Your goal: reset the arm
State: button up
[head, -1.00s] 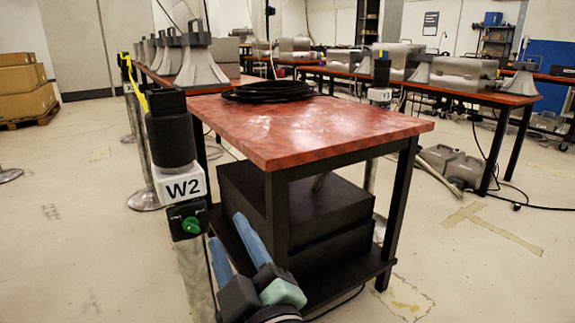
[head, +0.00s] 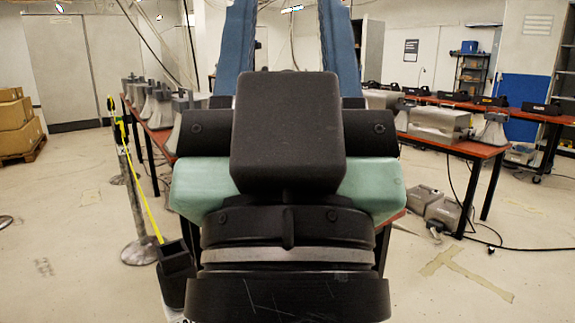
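My gripper (head: 290,30) is raised close in front of the head camera and fills the middle of the view. Its two blue fingers point up and stand well apart, with nothing seen between them. The fingertips run to the top edge of the picture. My black and green wrist hides most of the near red-topped table, of which a small part of the top shows at the right (head: 398,217).
A black-topped post (head: 176,268) stands left of my arm, its lower part cut off. Tables with grey horn speakers (head: 495,130) stand behind on both sides. Boxes (head: 18,122) are stacked at the far left.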

notch_tip(320, 180, up, 23)
jog(key=p, duration=2.1)
jog(key=shift+r, duration=0.2)
